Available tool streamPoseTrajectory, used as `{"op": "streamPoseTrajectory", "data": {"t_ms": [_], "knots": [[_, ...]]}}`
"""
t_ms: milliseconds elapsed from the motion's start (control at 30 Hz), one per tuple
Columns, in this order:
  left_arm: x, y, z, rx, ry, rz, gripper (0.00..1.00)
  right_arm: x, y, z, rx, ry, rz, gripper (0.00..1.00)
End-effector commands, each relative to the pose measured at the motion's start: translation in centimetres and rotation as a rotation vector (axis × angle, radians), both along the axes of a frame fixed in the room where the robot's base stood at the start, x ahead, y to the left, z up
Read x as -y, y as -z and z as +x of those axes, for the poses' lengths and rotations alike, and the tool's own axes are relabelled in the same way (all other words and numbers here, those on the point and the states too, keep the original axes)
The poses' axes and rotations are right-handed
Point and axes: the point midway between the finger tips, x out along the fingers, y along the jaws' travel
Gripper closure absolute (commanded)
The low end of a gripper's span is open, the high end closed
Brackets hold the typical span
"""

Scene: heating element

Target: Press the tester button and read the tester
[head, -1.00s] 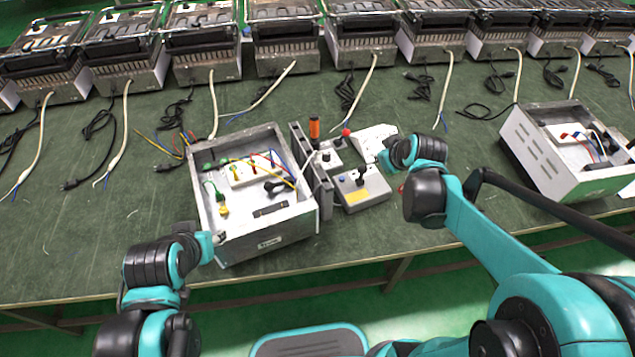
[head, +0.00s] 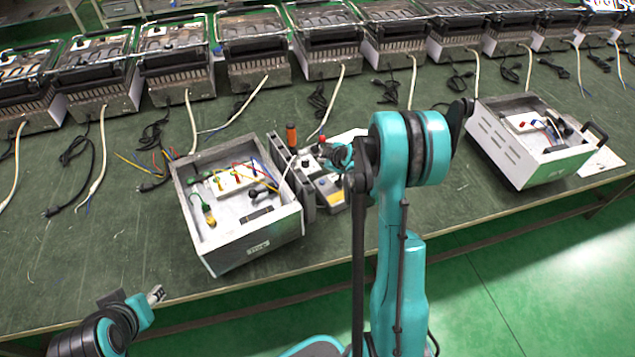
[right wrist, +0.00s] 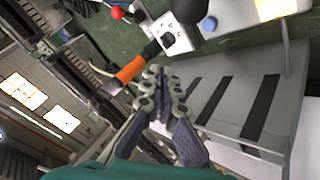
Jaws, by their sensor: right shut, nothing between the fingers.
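The tester (head: 328,190) is a grey box with a yellow label on the bench, right of the open heater casing (head: 258,247). Its blue button (right wrist: 209,23) shows at the top of the right wrist view. My right gripper (head: 338,156) is over the tester area, partly hidden by its own arm. In the right wrist view its fingers (right wrist: 163,72) are shut and empty, apart from the blue button. The tester's reading cannot be made out. My left gripper (head: 155,294) is in front of the bench edge, away from the tester; its finger gap is unclear.
An orange handle (head: 291,136) stands behind the tester and shows close to the right fingertips. A grey slotted panel (right wrist: 235,105) lies right of them. A second open casing (head: 510,150) is at right. Heaters (head: 250,45) with cables line the back.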

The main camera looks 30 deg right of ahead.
Motion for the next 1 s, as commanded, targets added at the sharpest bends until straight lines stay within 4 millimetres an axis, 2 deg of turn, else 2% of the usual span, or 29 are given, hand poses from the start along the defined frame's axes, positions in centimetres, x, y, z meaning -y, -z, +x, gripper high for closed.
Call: {"op": "streamPoseTrajectory", "data": {"t_ms": [267,700,1000], "knots": [[0.0,0.4,0.0,0.000,0.000,0.000,0.60,0.0,0.5,0.0,0.000,0.001,0.001,1.00],[0.0,4.5,0.0,0.000,0.000,0.000,0.60,0.0,6.4,0.0,0.000,0.001,0.001,1.00],[0.0,4.0,0.0,0.000,0.000,0.000,0.60,0.0,8.5,0.0,0.000,0.001,0.001,1.00]]}}
